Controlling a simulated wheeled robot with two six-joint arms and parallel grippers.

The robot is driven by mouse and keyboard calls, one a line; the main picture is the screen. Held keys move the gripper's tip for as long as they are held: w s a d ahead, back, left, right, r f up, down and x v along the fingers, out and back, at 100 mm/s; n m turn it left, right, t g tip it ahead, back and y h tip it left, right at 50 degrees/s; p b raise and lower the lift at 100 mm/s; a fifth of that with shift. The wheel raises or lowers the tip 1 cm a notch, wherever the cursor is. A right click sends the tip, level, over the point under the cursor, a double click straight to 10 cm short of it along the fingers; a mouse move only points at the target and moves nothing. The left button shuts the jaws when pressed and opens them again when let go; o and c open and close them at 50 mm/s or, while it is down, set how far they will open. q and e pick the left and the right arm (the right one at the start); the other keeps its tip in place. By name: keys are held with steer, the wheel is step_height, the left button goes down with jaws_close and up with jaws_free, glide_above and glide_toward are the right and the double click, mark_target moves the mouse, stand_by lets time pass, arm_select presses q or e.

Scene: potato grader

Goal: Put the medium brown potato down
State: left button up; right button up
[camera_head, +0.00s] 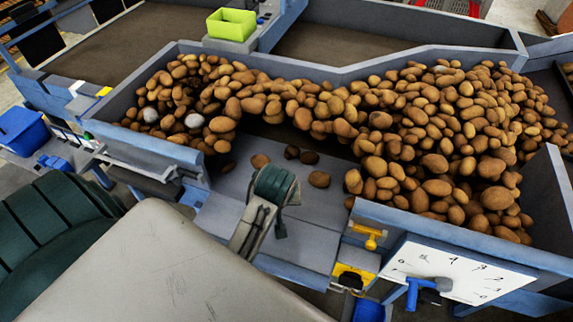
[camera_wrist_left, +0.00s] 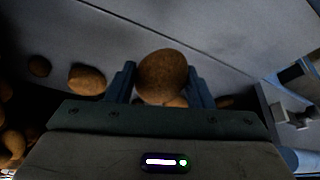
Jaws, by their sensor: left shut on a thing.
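My left gripper (camera_head: 275,187) is low over the bare grey plate (camera_head: 232,190) at the front of the potato grader. In the left wrist view its two blue fingers (camera_wrist_left: 162,82) are shut on a round brown potato (camera_wrist_left: 160,70), one finger on each side. In the head view the gripper hides this potato. I cannot tell whether it touches the plate. My right gripper is not in view.
Loose potatoes lie on the plate, one (camera_head: 260,161) beyond the gripper and one (camera_head: 319,179) to its right. A large potato heap (camera_head: 440,120) fills the trough behind. A blue wall (camera_head: 400,215) bounds the right. A lime bin (camera_head: 231,23) stands at the back.

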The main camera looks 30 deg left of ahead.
arm_select(q)
steer(key=w+a, duration=0.1)
steer(key=w, duration=0.1)
steer(key=w+a+p, duration=0.1)
steer(key=w, duration=0.2)
steer(key=w+a+p, duration=0.1)
steer(key=w, duration=0.2)
steer(key=shift+w+a+f, duration=0.25)
steer(key=shift+f, duration=0.15)
steer(key=shift+w+a+p, duration=0.2)
steer(key=shift+w+p, duration=0.2)
steer(key=p+x, duration=0.2)
steer(key=x, duration=0.1)
steer(key=shift+s+d+f, duration=0.1)
steer(key=shift+s+d, duration=0.05)
steer(key=shift+d, duration=0.1)
steer(key=shift+f, duration=0.45)
steer(key=o, duration=1.1)
steer(key=shift+f, duration=0.15)
